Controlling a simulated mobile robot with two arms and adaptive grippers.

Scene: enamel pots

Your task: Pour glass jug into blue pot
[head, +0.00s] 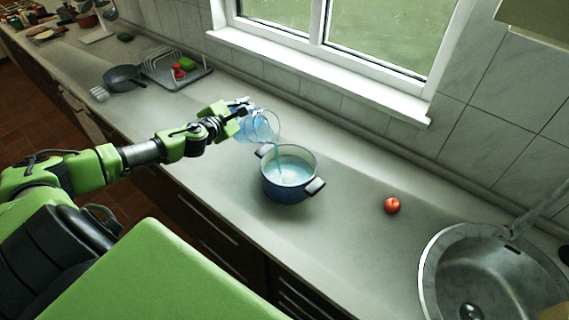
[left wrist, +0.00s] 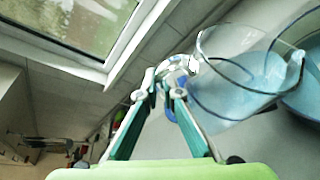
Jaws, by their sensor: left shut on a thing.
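The glass jug (head: 262,127) is see-through and holds light blue liquid. It is tilted over the left rim of the blue pot (head: 290,188), and a thin stream runs from it down into the pot. The pot stands on the counter with pale blue liquid inside. My left gripper (head: 240,108) is shut on the jug, at its handle side. In the left wrist view the jug (left wrist: 238,75) leans to the right, with the blue pot (left wrist: 305,98) at the right edge. My right gripper is in neither view.
A red apple (head: 392,205) lies right of the pot, and a round metal sink (head: 430,265) is further right. A dark pan (head: 122,78) and a dish rack (head: 190,80) stand further left on the counter (head: 345,240). The window sill is behind.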

